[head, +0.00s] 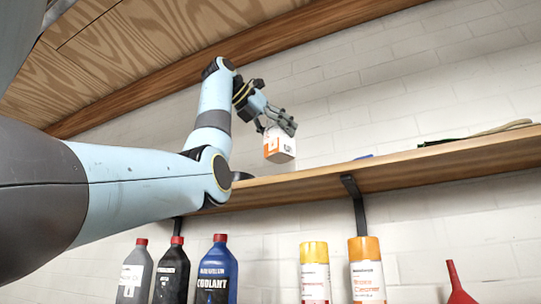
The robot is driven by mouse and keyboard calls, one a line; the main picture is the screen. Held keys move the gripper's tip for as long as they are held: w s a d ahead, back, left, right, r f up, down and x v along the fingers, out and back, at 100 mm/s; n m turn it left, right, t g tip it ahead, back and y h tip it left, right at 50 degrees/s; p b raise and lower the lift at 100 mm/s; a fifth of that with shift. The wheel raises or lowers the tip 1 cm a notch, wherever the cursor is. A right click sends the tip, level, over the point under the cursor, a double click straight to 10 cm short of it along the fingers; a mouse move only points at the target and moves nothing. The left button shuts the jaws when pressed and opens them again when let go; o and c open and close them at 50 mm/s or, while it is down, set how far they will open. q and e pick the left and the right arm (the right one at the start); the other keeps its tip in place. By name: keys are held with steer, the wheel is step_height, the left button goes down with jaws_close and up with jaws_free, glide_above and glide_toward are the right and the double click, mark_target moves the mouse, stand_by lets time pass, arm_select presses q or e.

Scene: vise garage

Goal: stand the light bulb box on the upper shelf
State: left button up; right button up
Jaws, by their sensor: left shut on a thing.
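The light bulb box (279,146) is a small white and orange carton. My left gripper (277,128) is shut on its top and holds it from above. The box looks slightly tilted. It shows just above the edge of the upper shelf (400,172), a wooden board on black brackets; I cannot tell whether its bottom touches the board. My left arm comes in from the left and reaches up over the shelf. My right gripper does not show.
A wooden board (270,40) runs overhead.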

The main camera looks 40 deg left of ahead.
mark_target(265, 147)
arm_select(q)
steer(key=shift+w+a+f, duration=0.2)
steer(key=shift+a+f, duration=0.75)
steer(key=shift+a, duration=0.25)
steer(key=shift+s+f, duration=0.5)
steer(key=shift+s, duration=0.1)
step_height(265, 147, down, 3)
steer(key=shift+w, duration=0.15)
steer(key=shift+a, duration=0.1)
steer(key=shift+s+d, duration=0.2)
steer(key=o, duration=0.7)
steer(key=shift+f, duration=0.15)
steer(key=o, duration=0.5)
steer(key=shift+w+a, duration=0.1)
steer(key=shift+w, duration=0.05)
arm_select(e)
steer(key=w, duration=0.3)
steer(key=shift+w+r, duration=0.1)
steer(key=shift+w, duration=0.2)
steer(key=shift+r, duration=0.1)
